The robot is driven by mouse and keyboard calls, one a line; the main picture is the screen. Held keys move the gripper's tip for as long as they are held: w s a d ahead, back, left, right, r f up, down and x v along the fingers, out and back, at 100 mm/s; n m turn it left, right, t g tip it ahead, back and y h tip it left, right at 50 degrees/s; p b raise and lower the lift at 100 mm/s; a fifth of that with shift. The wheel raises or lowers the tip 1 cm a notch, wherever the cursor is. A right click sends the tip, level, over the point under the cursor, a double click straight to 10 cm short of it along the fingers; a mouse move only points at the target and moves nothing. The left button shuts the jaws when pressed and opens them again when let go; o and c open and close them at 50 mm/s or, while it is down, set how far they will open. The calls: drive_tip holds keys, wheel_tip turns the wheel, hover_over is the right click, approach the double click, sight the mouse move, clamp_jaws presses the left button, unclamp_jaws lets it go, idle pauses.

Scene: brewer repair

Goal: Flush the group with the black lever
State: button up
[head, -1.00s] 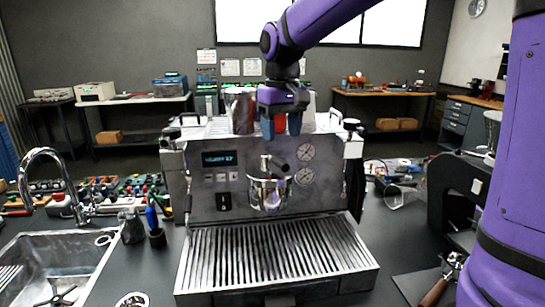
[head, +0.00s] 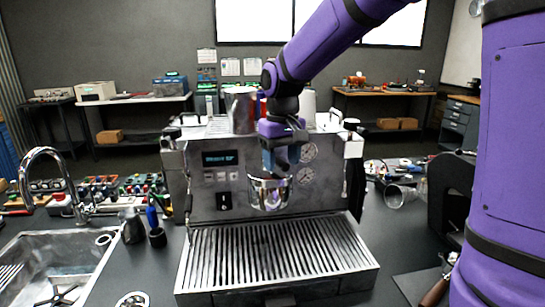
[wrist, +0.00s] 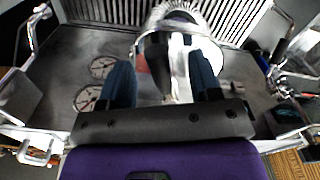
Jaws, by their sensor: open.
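The espresso machine (head: 240,200) stands in the middle of the counter. Its chrome group (head: 268,194) juts from the front panel above the slatted drip tray (head: 275,255). My gripper (head: 282,168) is open, fingers pointing down, just above the group and in front of the panel. It hides the black lever in the head view. In the wrist view the fingers of my gripper (wrist: 162,85) are spread, and the black lever (wrist: 180,72) appears between them, close to the chrome group (wrist: 207,50). I cannot tell whether a finger touches it.
A metal pitcher (head: 240,110) stands on top of the machine. Pressure gauges (head: 305,175) sit right of the group. A sink with a tap (head: 45,160) is at the left, and a black grinder-like machine (head: 450,190) is at the right. The drip tray is clear.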

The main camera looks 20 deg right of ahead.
drive_tip(key=c, duration=0.5)
drive_tip(key=shift+a+m, duration=1.4)
drive_tip(key=shift+m, duration=0.6)
drive_tip(key=shift+w+a+m, duration=0.2)
drive_tip(key=shift+a+m, duration=0.35)
drive_tip(key=shift+m, duration=0.35)
drive_tip(key=shift+w+a+m, duration=0.2)
drive_tip(key=shift+a+m, duration=0.35)
drive_tip(key=shift+m, duration=0.35)
